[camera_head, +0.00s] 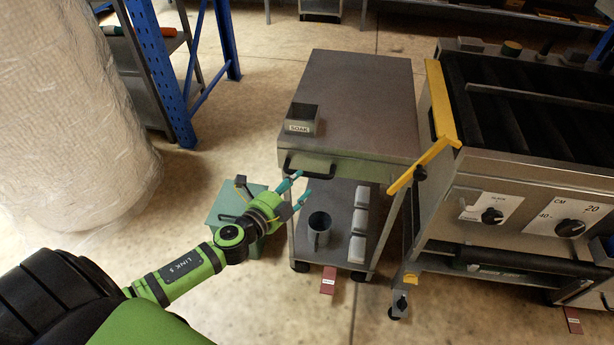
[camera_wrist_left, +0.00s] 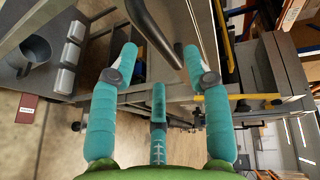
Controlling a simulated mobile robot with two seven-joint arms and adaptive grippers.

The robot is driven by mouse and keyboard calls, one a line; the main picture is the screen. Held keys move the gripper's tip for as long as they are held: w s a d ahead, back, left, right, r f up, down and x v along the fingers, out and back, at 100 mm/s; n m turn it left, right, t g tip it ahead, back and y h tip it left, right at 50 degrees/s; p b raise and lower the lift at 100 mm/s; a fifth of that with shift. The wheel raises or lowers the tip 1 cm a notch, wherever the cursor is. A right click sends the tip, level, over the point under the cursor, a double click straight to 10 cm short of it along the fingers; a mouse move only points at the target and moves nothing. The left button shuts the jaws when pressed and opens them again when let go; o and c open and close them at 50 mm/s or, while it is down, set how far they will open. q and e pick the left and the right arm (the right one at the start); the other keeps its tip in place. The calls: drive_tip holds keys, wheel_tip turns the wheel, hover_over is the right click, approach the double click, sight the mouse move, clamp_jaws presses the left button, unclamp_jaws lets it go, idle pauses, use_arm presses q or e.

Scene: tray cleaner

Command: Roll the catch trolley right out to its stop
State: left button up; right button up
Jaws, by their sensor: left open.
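The catch trolley, which I take to be the steel cart (camera_head: 372,95), stands left of the tray-cleaning machine (camera_head: 520,150). A dark bar handle (camera_head: 310,168) is on its front face, towards the left. My left gripper (camera_head: 297,188) is open and empty, with its teal fingers just in front of and below this handle. In the left wrist view a dark bar (camera_wrist_left: 150,28), seemingly the handle, lies ahead between the spread fingers of the gripper (camera_wrist_left: 158,75). I cannot tell whether any finger touches it. My right gripper is not in view.
A box marked SOAK (camera_head: 302,118) sits on the cart top. A grey mug (camera_head: 319,230) and white blocks (camera_head: 361,220) are on its lower shelf. A pale green box (camera_head: 228,205) stands on the floor behind my gripper. A yellow bar (camera_head: 440,105) edges the machine. Floor in front is mostly clear.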

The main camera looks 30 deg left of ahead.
sight(307, 176)
use_arm(q)
drive_tip(key=x, duration=0.5)
drive_tip(key=shift+w+f, duration=0.1)
drive_tip(key=shift+w, duration=0.2)
drive_tip(key=shift+c, duration=0.4)
clamp_jaws()
